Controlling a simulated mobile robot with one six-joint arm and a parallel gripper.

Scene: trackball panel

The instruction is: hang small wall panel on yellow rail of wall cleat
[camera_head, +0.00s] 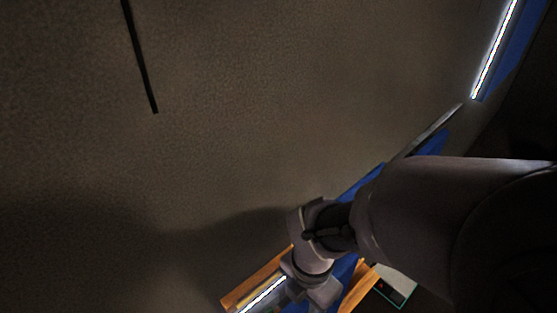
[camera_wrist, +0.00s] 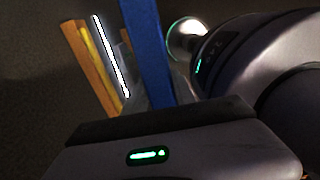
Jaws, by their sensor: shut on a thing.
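My gripper (camera_head: 318,289) is low in the head view, partly behind my own arm, and is shut. Orange, wood-coloured pieces (camera_head: 358,287) show on both sides of it; I take them for the small wall panel, but the jaws' contact is hidden. In the wrist view, the orange pieces (camera_wrist: 88,70) stand tilted left of the blue strip, beyond the gripper body (camera_wrist: 160,140). A bright white strip (camera_head: 263,294) with a yellowish band beside it lies left of my gripper. I cannot tell whether this band is the cleat's yellow rail.
A blue upright strip (camera_wrist: 148,50) stands just beyond my gripper. A grey bar (camera_head: 430,133) runs diagonally above my arm. A blue surface with a white lit strip (camera_head: 494,48) is at the upper right. The brown area on the left looks bare except for a thin black strip (camera_head: 140,58).

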